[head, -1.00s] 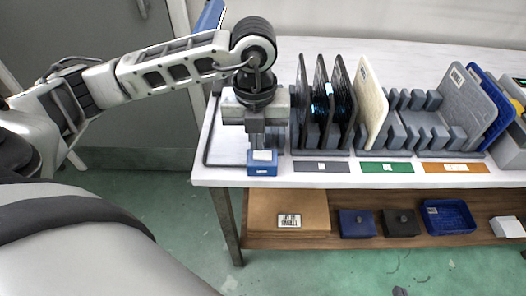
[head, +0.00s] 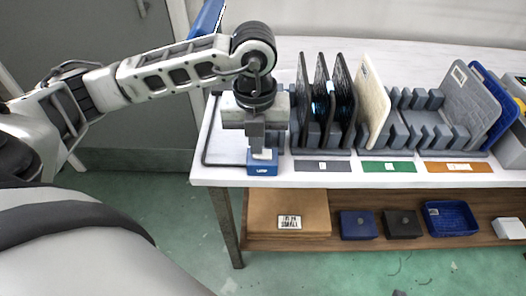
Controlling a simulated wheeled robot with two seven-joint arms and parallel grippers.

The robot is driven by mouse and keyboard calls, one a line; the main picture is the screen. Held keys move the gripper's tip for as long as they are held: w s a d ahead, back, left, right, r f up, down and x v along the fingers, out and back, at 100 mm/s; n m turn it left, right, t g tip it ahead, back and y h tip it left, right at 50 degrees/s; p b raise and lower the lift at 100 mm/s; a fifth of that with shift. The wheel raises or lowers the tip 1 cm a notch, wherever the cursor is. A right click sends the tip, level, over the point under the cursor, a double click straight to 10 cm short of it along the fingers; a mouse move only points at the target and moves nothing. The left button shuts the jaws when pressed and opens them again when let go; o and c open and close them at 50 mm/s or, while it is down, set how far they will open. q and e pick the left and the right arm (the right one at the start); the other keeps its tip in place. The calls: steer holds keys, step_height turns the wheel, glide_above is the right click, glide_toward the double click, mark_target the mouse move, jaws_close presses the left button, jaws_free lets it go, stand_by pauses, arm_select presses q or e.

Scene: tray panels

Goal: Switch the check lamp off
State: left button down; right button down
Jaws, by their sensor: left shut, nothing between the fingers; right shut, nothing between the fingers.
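A small blue switch box (head: 262,169) marked LAMP stands at the front left edge of the white bench. A pale rocker (head: 266,155) is on its top. My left gripper (head: 257,150) is shut and empty, pointing down right at the rocker, with its fingertips covering part of it. I cannot tell whether they touch or press it, or which way the rocker is tipped. No lit lamp can be clearly made out. My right gripper is out of view.
A dark rack with black panels (head: 320,100) stands just right of my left gripper. A cream panel (head: 374,100), grey slotted racks and grey and blue panels (head: 470,105) stand farther right. A shelf (head: 340,236) below holds a cardboard box and blue and black boxes.

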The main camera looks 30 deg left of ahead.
arm_select(q)
steer(key=shift+f, duration=0.3)
steer(key=shift+r+p, duration=2.35)
steer(key=shift+r, duration=1.25)
steer(key=shift+d+f, duration=0.1)
